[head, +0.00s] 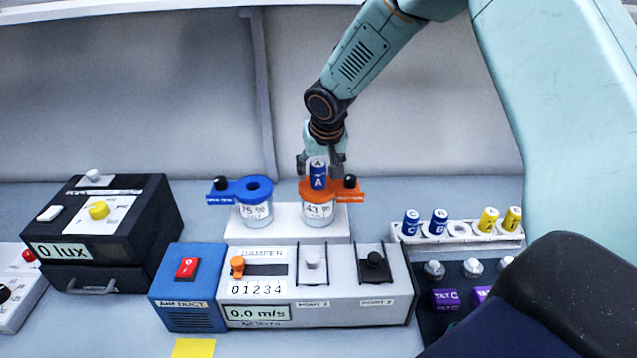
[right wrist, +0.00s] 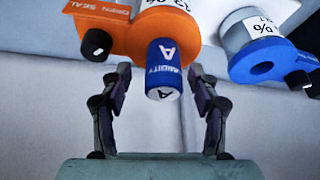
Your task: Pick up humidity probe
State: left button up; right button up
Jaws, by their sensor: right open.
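The humidity probe (head: 318,177) is a short blue cylinder with a white band and the letter A. It stands upright in the orange cap (head: 340,194) of a clear jar on a white stand. In the right wrist view the probe (right wrist: 163,62) has "MIDITY" and A readable, with its end toward me. My right gripper (head: 322,163) is above and just behind the probe. In the right wrist view the fingers (right wrist: 160,78) are open on both sides of the probe's end, with a gap on each side. My left gripper is not in view.
A jar with a blue ring cap (head: 240,188) stands left of the orange one. A rack (head: 457,235) at right holds blue and yellow probes. In front is a grey duct unit (head: 330,310) with a blue fan box (head: 190,300). A black lux box (head: 100,225) stands at left.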

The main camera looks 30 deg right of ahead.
jog(key=shift+f, duration=0.35)
jog(key=shift+w+a+f, duration=0.1)
jog(key=shift+w+a, duration=0.05)
jog(key=shift+a, duration=0.15)
jog(key=shift+w+d+f, duration=0.1)
jog(key=shift+d+f, duration=0.05)
jog(key=shift+d, duration=0.15)
jog(key=c, duration=0.5)
jog(key=shift+a+r, duration=0.2)
jog(key=shift+a, duration=0.05)
jog(key=c, duration=0.6)
jog(key=shift+d+f, duration=0.1)
jog(key=shift+d, duration=0.1)
jog(key=shift+c, duration=1)
